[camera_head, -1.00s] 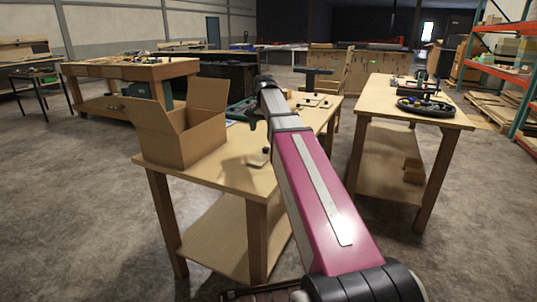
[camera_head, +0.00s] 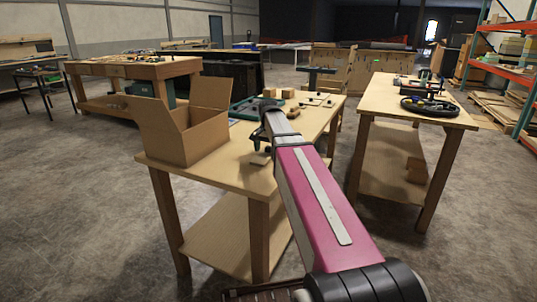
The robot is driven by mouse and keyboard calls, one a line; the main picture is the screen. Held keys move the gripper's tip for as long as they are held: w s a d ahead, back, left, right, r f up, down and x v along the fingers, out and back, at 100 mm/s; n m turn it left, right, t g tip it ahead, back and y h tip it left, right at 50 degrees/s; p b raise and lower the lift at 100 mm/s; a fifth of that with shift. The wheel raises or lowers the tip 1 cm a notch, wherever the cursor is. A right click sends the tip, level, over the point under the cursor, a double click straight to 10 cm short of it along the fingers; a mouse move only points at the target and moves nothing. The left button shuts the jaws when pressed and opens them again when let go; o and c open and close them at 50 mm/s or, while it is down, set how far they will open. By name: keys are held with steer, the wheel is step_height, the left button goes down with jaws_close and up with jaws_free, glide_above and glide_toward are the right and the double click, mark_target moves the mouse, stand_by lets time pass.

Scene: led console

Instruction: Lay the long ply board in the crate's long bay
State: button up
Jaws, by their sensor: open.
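My magenta arm reaches up from the bottom over the near workbench (camera_head: 215,172). Its wrist bends down near the bench's right side. Dark parts of my gripper (camera_head: 261,140) show just left of the arm, low over the bench top. The gripper is open; its fingertips are small and partly hidden. I cannot make out the long ply board or a crate with a long bay for certain; the arm covers part of the bench.
An open cardboard box (camera_head: 192,138) stands on the bench's left. A teal tool (camera_head: 245,108) and small wood blocks (camera_head: 288,93) lie toward its far end. A second workbench (camera_head: 385,100) on the right holds a black coiled item (camera_head: 430,106). Floor shows between the two benches.

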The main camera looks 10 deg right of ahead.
steer(key=c, duration=1.1)
steer(key=shift+c, duration=0.2)
